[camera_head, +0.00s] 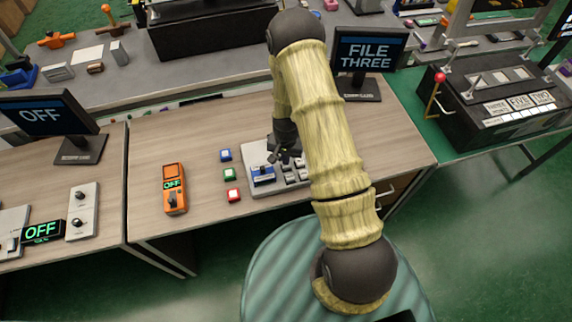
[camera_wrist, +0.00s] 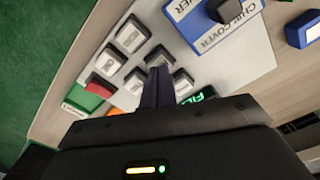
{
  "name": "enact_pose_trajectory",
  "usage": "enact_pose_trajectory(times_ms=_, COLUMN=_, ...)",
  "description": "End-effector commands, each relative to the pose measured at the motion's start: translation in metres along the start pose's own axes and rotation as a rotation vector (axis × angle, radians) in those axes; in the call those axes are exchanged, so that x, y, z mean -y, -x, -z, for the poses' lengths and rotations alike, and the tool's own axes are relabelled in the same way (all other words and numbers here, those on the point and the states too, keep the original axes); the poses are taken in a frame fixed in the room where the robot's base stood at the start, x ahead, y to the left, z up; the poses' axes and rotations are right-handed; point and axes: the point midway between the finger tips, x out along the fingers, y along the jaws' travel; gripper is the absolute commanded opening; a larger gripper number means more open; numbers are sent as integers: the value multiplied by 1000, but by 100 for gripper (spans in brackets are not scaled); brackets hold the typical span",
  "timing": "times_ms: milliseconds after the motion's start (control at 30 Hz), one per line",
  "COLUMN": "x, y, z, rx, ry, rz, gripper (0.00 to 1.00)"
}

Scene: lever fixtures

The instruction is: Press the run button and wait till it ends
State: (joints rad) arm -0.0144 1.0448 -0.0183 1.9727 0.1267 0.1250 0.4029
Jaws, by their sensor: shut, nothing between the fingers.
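A light grey control panel (camera_head: 262,155) lies on the wooden desk, with several grey and white push buttons (camera_wrist: 131,35) and a blue-framed chip cover (camera_wrist: 190,15). The chip cover also shows in the head view (camera_head: 263,176). A green part (camera_wrist: 80,103) and a red part (camera_wrist: 98,86) sit at the panel's left edge in the wrist view; their labels are too small to read. I cannot tell which button is run. My gripper (camera_wrist: 161,72) is shut and empty over the buttons; contact cannot be told. It also shows in the head view (camera_head: 286,157), and my arm hides the panel's right side.
A monitor (camera_head: 365,52) behind reads "FILE THREE". Blue (camera_head: 225,155), green (camera_head: 229,174) and red (camera_head: 233,195) small buttons stand left of the panel.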

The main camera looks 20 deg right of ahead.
Motion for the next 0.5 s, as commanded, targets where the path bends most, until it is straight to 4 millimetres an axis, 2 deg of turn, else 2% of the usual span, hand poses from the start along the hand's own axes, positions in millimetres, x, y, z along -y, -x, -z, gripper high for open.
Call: enact_pose_trajectory(times_ms=500, x=0, y=-9, z=0, rx=0, ry=0, rz=0, gripper=0)
